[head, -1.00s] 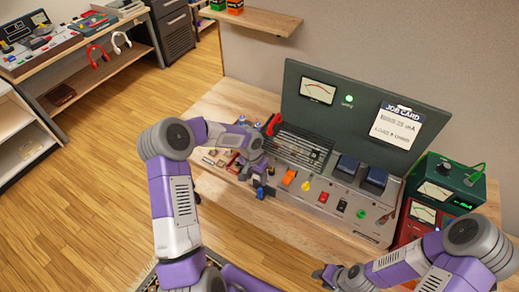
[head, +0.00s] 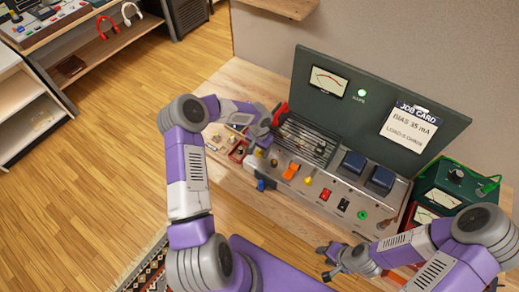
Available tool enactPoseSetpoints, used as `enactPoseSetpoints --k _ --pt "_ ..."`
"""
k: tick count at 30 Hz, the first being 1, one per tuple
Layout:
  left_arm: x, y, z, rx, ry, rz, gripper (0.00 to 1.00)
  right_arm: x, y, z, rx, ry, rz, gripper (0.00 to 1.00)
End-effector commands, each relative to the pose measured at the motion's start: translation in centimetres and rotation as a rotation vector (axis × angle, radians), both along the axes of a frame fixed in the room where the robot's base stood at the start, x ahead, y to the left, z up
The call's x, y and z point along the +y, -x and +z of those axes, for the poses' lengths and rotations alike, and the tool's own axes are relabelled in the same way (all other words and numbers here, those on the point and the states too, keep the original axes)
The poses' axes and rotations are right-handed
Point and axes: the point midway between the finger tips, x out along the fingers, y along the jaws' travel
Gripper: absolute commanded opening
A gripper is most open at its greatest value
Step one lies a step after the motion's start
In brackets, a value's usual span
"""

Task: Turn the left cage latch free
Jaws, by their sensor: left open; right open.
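The amplifier (head: 330,195) stands on the wooden bench. Its slatted cage (head: 307,140) lies at the left of its top. A red part (head: 280,114) stands at the cage's far left corner. I cannot tell whether it is the left latch; no latch shows clearly. My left gripper (head: 260,142) is over the cage's left end, open, with the wrist hiding part of that end. Contact with a latch cannot be seen. My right gripper (head: 333,262) is open and empty, low in front of the bench, apart from the amplifier.
A tall panel with a meter and job card (head: 410,124) rises behind the amplifier. Small parts (head: 238,150) lie on the bench at the left. Green and red instruments (head: 440,185) stand at the right. Open floor (head: 100,190) lies left of the bench.

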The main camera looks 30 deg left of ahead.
Motion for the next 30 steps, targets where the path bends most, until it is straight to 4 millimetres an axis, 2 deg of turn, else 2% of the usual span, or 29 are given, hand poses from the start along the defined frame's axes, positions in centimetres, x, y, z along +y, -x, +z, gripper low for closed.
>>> enactPoseSetpoints --k 8,18,19,30 --pt "-0.02 0.0 -0.15 0.0 0.001 0.0 0.55 0.01 0.0 0.01 0.0 0.0 0.0 0.43" --pt "-0.03 0.0 -0.12 0.0 0.001 0.0 0.03 0.0 -0.01 0.01 0.0 0.0 0.0 0.43" --pt "-0.03 0.0 -0.12 0.0 0.001 0.0 0.01 0.0 -0.01 0.01 0.0 0.0 0.0 0.43" --pt "-0.01 -0.05 -0.12 -0.001 -0.001 -0.073 0.01 0.0 -0.01 -0.34 0.0 0.0 0.0 0.43"
